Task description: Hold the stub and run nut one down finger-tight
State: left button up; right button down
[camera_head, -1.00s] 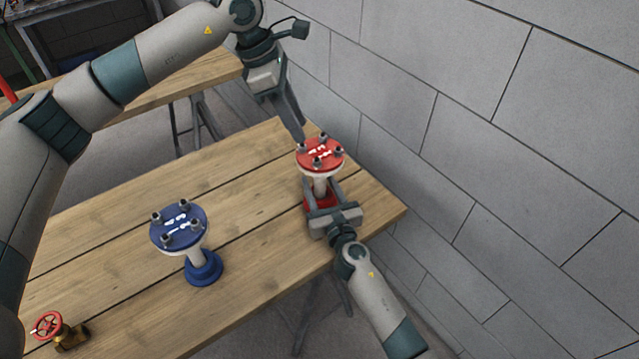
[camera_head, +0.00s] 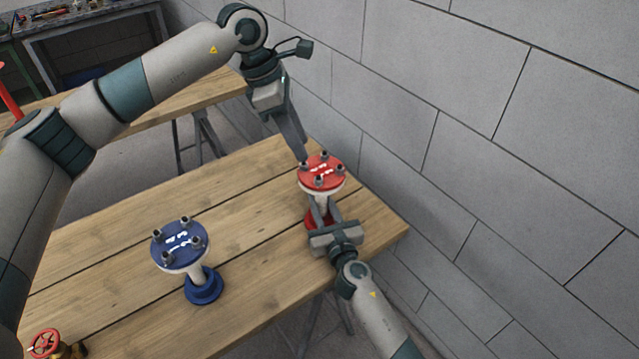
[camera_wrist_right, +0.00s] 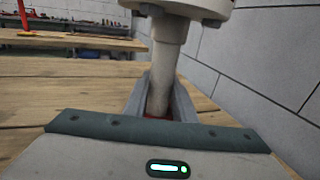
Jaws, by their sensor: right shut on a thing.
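The red flanged stub (camera_head: 322,174) stands upright at the right part of the wooden table, with several grey studs or nuts on its round top. My right gripper (camera_head: 321,214) is shut around its pale neck, below the flange; the neck also shows between the fingers in the right wrist view (camera_wrist_right: 166,62). My left gripper (camera_head: 302,159) comes down from above, its fingertips at the nut on the flange's far left edge. The fingers overlap there, so I cannot tell if they are shut on that nut. The nut is mostly hidden.
A blue flanged stub (camera_head: 180,246) stands on the table (camera_head: 120,240) left of the red one. A valve with a red handwheel (camera_head: 46,343) lies at the near left corner. A grey block wall (camera_head: 480,130) rises close on the right.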

aim_at(318, 178)
pick_arm(q)
jog(key=d+r+n+y, duration=0.1)
jog(key=n, duration=0.5)
jog(key=d+r+n+y, duration=0.1)
jog(key=n, duration=0.5)
jog(key=d+r+n+y, duration=0.1)
jog(key=d+n+y, duration=0.1)
jog(key=n, duration=0.5)
jog(key=shift+r, duration=0.15)
notch_tip(318, 178, down, 12)
dwell(0.5)
jog(key=shift+c, duration=0.4)
grip_shut()
